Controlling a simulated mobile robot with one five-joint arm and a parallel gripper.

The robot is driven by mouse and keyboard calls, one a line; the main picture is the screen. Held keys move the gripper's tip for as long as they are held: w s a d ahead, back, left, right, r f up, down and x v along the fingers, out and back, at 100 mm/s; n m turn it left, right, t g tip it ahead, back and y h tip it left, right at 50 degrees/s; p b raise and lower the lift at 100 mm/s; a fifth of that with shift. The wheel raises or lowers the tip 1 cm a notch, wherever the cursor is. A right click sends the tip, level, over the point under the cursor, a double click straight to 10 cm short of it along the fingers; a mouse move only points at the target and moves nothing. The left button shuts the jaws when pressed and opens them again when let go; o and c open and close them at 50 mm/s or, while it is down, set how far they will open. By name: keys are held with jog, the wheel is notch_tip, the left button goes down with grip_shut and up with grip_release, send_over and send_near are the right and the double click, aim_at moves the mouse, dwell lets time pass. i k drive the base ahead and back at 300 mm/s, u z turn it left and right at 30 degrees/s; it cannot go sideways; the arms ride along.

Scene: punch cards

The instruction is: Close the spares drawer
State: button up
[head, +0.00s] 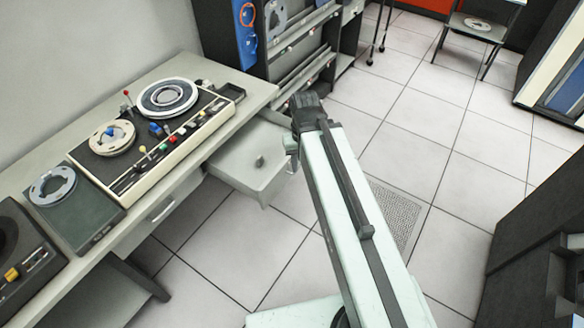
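The drawer (240,178) stands pulled out from under the far end of the long grey desk (235,85), left of my arm. A small grey knob-like piece shows on it; I cannot tell whether it is a handle or something inside. My arm reaches up from the bottom of the picture, and its dark far end, with my gripper (292,148), is at the drawer's right side. The fingers are too small and partly hidden to tell open from shut. I cannot tell whether they touch the drawer.
A tape console (155,125) with reels and coloured knobs sits on the desk. A shut drawer with a handle (162,210) is nearer. A rack (300,50) stands behind the open drawer.

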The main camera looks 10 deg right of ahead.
aim_at(234, 163)
jog(key=i, duration=1)
jog(key=u, duration=0.9)
jog(key=k, duration=0.5)
jog(key=u, duration=0.2)
jog(key=i, duration=0.5)
jog(key=z, duration=0.1)
